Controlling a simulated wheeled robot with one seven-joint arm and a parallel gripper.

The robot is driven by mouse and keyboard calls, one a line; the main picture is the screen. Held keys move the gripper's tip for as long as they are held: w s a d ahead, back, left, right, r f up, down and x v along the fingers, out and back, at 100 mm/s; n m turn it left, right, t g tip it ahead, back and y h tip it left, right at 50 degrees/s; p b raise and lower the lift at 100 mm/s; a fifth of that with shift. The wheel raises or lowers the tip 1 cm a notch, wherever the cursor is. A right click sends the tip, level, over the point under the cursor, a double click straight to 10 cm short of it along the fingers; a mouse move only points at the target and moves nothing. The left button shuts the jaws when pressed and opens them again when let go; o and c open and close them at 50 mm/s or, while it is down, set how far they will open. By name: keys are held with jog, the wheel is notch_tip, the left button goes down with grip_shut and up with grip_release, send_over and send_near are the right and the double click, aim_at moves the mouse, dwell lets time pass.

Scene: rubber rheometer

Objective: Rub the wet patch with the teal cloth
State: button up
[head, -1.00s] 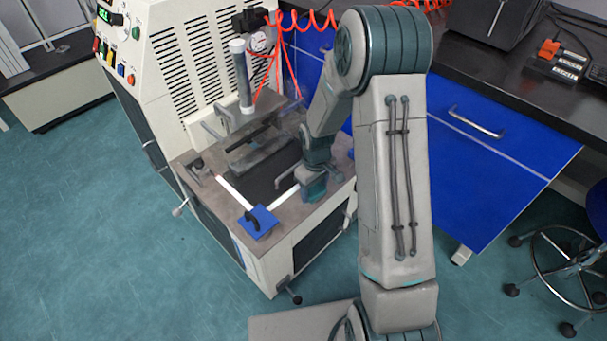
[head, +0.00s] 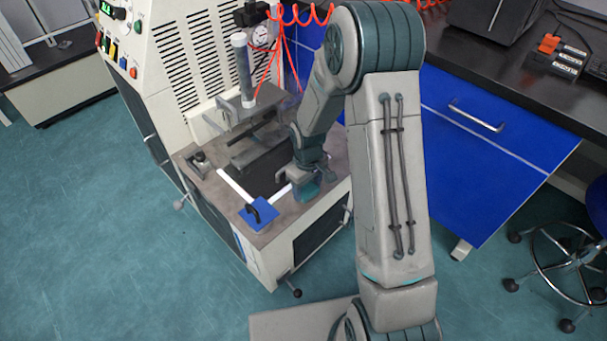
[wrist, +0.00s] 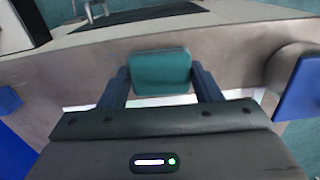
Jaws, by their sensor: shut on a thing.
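The teal cloth (wrist: 160,73) is a folded pad held between the two fingers of my gripper (wrist: 160,84). In the head view my gripper (head: 305,178) is low over the brown-grey deck of the machine, at its right front part. The teal cloth (head: 306,191) shows there as a small teal patch at the deck surface. I cannot tell whether it touches the deck. I cannot make out the wet patch in either view; my gripper and the cloth hide part of the deck.
A blue plate with a black handle (head: 260,213) sits at the deck's front corner, beside white strips (head: 236,187). The machine's metal press parts and white column (head: 242,70) stand behind. Blue drawers (head: 485,140) are to the right.

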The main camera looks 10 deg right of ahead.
aim_at(304, 192)
jog(key=shift+s+a, duration=0.45)
jog(key=shift+a, duration=0.2)
notch_tip(304, 192, up, 2)
jog(key=shift+a+r+p, duration=0.15)
jog(key=shift+r+p, duration=0.1)
jog(key=shift+p, duration=0.55)
jog(key=shift+d+r+p, duration=0.25)
jog(key=shift+r+p, duration=0.65)
jog(key=shift+r, duration=0.25)
jog(key=shift+r+p, duration=1.15)
jog(key=shift+r, duration=0.45)
